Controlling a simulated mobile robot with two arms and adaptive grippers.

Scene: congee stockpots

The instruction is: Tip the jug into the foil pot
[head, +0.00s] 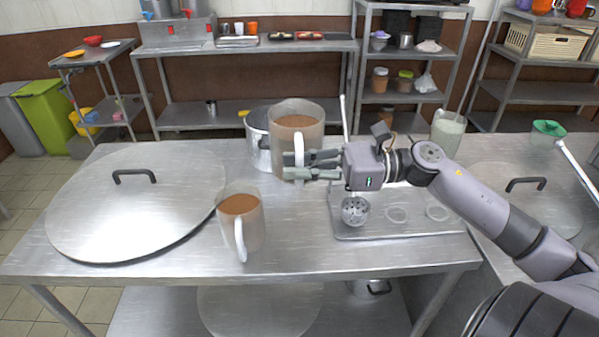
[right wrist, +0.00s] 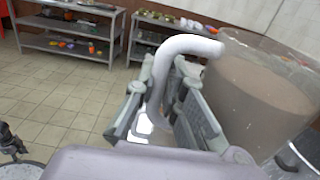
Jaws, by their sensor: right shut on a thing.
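A clear jug (head: 310,112) of brown liquid with a white handle (head: 299,150) stands upright at the middle back of the table. My right gripper (head: 300,165) is shut on this handle. The right wrist view shows the jug (right wrist: 265,95) at the right and its white handle (right wrist: 185,45) running down between the fingers. A silver metal pot (head: 258,145) is behind and left of the held jug, partly hidden by it; its inside is not visible. Whether the jug's base touches the table cannot be told. My left gripper is out of view.
A second jug (head: 240,212) of brown liquid stands at the front. A large round lid (head: 90,210) covers the left. A metal tray (head: 400,230) with a perforated ladle (head: 355,210) lies right of centre. A pale-filled container (head: 447,132) is at the back right.

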